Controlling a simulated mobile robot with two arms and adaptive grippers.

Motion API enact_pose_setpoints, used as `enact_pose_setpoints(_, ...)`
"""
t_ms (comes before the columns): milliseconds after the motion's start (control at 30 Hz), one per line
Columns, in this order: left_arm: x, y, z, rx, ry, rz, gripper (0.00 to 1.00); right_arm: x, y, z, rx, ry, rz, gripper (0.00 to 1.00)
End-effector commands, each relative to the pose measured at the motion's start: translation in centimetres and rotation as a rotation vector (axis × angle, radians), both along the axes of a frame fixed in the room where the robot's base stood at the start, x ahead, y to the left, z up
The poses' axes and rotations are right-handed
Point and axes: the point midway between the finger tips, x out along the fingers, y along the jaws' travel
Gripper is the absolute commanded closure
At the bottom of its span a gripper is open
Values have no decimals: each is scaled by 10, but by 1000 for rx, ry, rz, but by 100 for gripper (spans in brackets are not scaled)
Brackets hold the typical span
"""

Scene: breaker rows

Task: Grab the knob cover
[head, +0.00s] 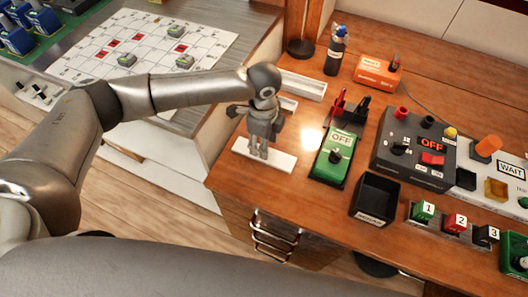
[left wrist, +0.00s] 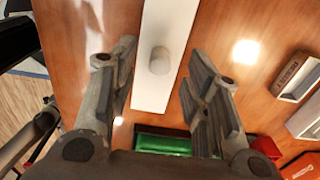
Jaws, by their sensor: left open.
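A small pale cylinder, which looks like the knob cover (left wrist: 160,61), stands on a white strip (left wrist: 152,98) in the left wrist view. In the head view the same white strip (head: 284,161) lies near the left front edge of the wooden table, and the cylinder is hidden there by my gripper. My left gripper (head: 258,149) points down over the strip. In the left wrist view its fingers (left wrist: 161,70) are open, one on each side of the cylinder with clear gaps. My right gripper is not in view.
Right of the strip stand a green OFF unit (head: 338,155), an open black bin (head: 374,197) and a dark OFF panel (head: 413,150). White trays (head: 303,85) lie behind. A black bottle (head: 335,55) and an orange box (head: 377,74) stand farther back.

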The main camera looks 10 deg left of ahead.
Motion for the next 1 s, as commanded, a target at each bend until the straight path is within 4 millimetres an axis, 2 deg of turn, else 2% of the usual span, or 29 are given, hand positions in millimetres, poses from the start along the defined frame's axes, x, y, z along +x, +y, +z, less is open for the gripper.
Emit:
enact_pose_setpoints(100,-1,-1,-18,2,3,0,56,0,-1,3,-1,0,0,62)
enact_pose_setpoints(200,0,-1,-28,1,1,0,56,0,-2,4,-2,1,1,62)
enact_pose_setpoints(467,0,-2,-31,0,0,-1,56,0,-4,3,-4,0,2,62)
enact_pose_setpoints(567,0,-2,-31,0,0,-1,67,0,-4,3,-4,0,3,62)
enact_pose_setpoints(800,0,-1,-31,0,0,0,97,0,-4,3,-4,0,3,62)
enact_pose_setpoints(833,0,-1,-31,0,0,0,100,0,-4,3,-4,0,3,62)
enact_pose_setpoints(1000,0,-1,-31,0,0,0,100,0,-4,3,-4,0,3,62)
